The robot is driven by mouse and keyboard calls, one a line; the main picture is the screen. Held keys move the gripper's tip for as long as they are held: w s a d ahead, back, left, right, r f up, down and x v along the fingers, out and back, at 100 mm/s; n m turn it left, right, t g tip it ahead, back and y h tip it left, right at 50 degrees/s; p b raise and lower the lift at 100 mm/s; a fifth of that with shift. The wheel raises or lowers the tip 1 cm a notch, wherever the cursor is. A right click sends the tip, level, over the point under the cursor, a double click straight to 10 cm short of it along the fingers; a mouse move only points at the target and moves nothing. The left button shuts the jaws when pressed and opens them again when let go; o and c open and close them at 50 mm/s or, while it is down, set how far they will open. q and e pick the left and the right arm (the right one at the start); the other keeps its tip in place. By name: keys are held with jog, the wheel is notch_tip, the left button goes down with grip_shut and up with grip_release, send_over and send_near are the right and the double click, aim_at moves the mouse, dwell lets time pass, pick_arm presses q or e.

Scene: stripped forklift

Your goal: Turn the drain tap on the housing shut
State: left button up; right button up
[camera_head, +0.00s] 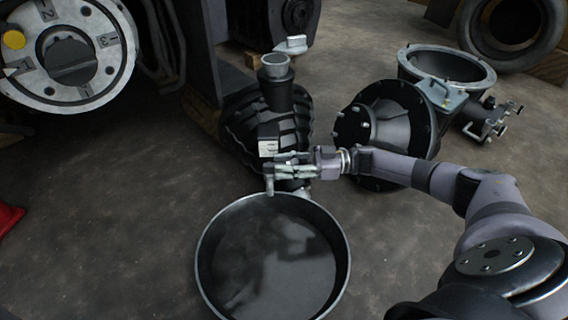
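The dark ribbed housing (238,127) stands at the middle of the head view, with a grey filler neck on top. A small pale metal spout (270,186), which looks like part of the drain tap, points down at its front over the pan's far rim. My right gripper (276,165) reaches in from the right, in front of the housing and at the tap. Its fingers overlap the tap, so I cannot tell whether they touch or grip it. The tap's handle and its position are not clear. My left gripper is out of view.
A wide round drain pan (203,248) with dark liquid sits below the tap. A black flanged part (350,130) and a grey ring-shaped casing (404,62) stand right of the housing. A wheel hub (122,50) is at upper left.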

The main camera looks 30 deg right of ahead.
jog(key=v, duration=1.1)
jog(key=shift+s+d, duration=0.15)
jog(key=shift+d, duration=0.2)
jog(key=shift+a, duration=0.1)
